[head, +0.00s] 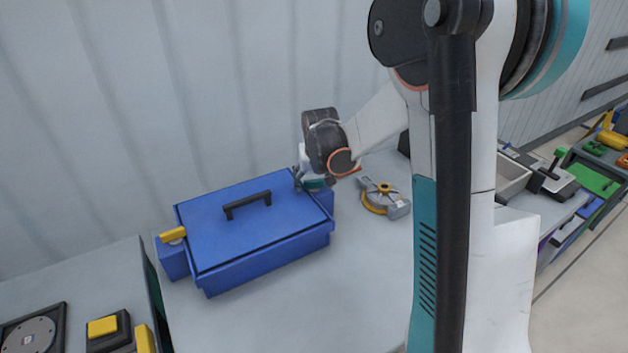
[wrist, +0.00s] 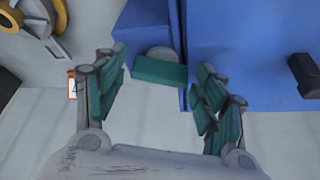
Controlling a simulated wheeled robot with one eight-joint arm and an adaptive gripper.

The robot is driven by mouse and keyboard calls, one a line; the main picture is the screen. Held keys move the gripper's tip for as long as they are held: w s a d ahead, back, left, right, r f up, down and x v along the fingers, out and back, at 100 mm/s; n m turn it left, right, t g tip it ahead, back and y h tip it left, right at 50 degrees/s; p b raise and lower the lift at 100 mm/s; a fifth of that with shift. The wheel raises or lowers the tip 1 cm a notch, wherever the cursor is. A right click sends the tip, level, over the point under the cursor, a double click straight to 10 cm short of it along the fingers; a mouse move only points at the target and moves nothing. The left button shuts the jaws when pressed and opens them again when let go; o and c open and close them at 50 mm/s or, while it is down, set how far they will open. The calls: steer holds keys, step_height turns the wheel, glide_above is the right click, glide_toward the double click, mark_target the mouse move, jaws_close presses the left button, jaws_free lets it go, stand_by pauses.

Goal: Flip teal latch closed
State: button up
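The teal latch (wrist: 160,72) is a short bar on a grey round pivot at the side of the blue box (wrist: 240,70). In the wrist view it lies between and beyond the fingertips, apart from both. My gripper (wrist: 158,85) is open, its teal-padded fingers spread on either side of the latch. In the head view, the blue lidded box (head: 225,240) stands on the grey table, and the latch (head: 314,184) shows partly at its right end under my gripper (head: 308,178). A yellow latch (head: 172,235) sits at the box's left end.
A grey and yellow round device (head: 383,197) stands on the table right of the box; it shows at the upper left in the wrist view (wrist: 38,18). A black handle (head: 247,204) rises from the lid. The table in front is clear.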

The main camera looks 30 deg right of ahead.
steer(key=c, duration=0.6)
steer(key=shift+d+n+y, duration=0.1)
steer(key=shift+n+y, duration=0.8)
steer(key=shift+n, duration=1.3)
steer(key=o, duration=1)
steer(key=shift+o, duration=0.2)
steer(key=shift+r, duration=0.1)
